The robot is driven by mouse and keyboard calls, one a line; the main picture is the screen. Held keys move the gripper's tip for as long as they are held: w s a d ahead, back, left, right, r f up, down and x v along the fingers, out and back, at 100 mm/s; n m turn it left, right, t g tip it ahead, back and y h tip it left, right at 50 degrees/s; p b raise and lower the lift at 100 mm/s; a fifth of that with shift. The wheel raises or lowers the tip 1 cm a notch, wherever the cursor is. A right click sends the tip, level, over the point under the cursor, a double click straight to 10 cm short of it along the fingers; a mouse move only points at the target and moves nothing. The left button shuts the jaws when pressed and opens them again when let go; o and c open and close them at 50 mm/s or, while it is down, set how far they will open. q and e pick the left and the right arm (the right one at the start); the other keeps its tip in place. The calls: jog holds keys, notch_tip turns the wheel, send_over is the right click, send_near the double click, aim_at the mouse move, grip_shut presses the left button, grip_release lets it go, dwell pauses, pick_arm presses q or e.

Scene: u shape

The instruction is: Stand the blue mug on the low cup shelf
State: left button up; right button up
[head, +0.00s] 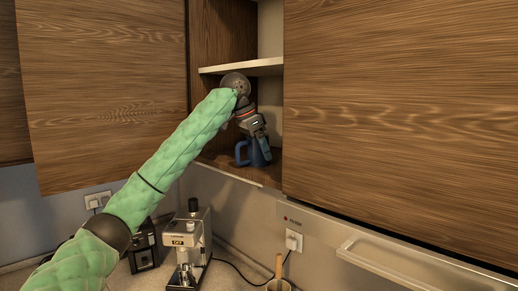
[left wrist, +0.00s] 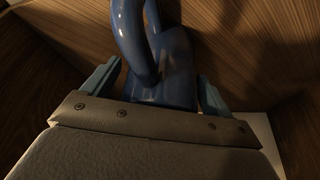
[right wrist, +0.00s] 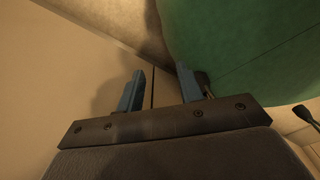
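The blue mug (head: 258,156) is upright inside the open cupboard and looks to stand on its lower board, the low cup shelf (head: 232,165). Its handle points left in the head view. My left gripper (head: 262,142) reaches in from above at the mug. In the left wrist view the mug (left wrist: 172,80) is between the two spread fingers (left wrist: 158,80), with narrow gaps seeming to show beside it; contact is hard to judge. My right gripper (right wrist: 160,88) shows only in the right wrist view, its fingers apart and nothing between them.
An upper shelf board (head: 243,67) is close above my left wrist. Cupboard doors stand left (head: 105,90) and right (head: 400,100) of the opening. Below are a coffee machine (head: 188,248), a wall socket (head: 294,241) and a metal rail (head: 400,265).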

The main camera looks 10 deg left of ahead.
pick_arm(q)
jog(key=shift+s+a+r, duration=0.1)
jog(key=shift+a+r, duration=0.1)
jog(key=shift+r, duration=0.1)
jog(key=s+a, duration=0.6)
jog(key=a, duration=0.4)
jog(key=shift+s+r, duration=0.35)
jog(key=shift+s, duration=0.05)
